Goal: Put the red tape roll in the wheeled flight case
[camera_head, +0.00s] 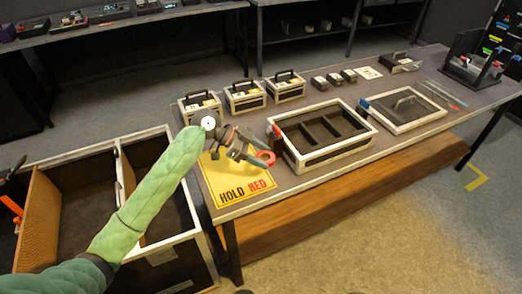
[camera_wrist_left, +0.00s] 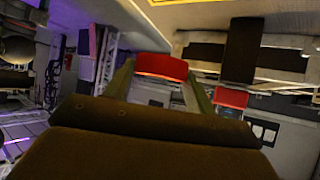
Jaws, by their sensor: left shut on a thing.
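The red tape roll (camera_head: 266,158) is at the tips of my left gripper (camera_head: 252,155), which is shut on it. They are over the right edge of the yellow mat; the height above the bench is hard to tell. In the left wrist view a red piece, likely the roll (camera_wrist_left: 162,66), shows between the fingers. A large open case with white edges, likely the wheeled flight case (camera_head: 146,136), stands at the left beside the bench. It has dark compartments and a brown divider; its wheels do not show. My right gripper is not in view.
The yellow "HOLD RED" mat (camera_head: 236,187) lies on the bench's near left corner. An open divided tray (camera_head: 325,156) with a red corner piece stands just right of the gripper. Several small boxes stand behind.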

